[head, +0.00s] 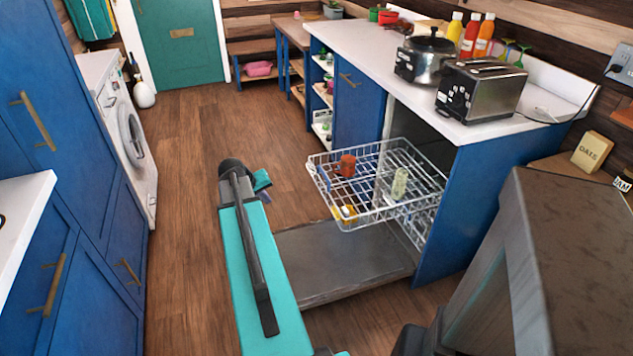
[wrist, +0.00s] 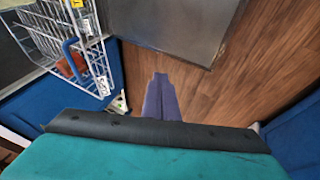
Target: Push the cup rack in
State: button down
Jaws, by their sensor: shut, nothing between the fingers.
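The cup rack (head: 330,186) is a white wire rack. It stands pulled out of the dishwasher under the counter, above the lowered grey door (head: 340,268). It holds a red-orange cup (head: 347,166), a pale green glass (head: 399,183) and a yellow item (head: 345,212). In the wrist view the rack (wrist: 38,48) is at the upper left, with something blue at its edge, and the door (wrist: 175,25) is at the top. My gripper (wrist: 160,78) is shut and empty over the wooden floor, apart from the rack.
A toaster (head: 481,91) and a steel pot (head: 425,57) stand on the counter above. A washing machine (head: 128,140) and blue cabinets line the left side. The wooden floor between is clear. The lowered door juts into the aisle.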

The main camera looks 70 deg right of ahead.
jog(key=s+d+r+m+h+b, duration=0.1)
jog(key=s+d+r, duration=0.6)
jog(key=s+d, duration=0.1)
jog(key=shift+d+m+g+h+b, duration=0.3)
jog(key=shift+d+m+g+b, duration=0.1)
jog(key=shift+d, duration=0.4)
jog(key=shift+d+f, duration=0.1)
jog(key=shift+f, duration=0.1)
jog(key=s+d+f, duration=0.4)
jog(key=d+f, duration=0.2)
jog(key=d, duration=0.2)
jog(key=shift+s+d+f, duration=0.15)
jog(key=shift+d+f, duration=0.15)
jog(key=shift+p, duration=0.3)
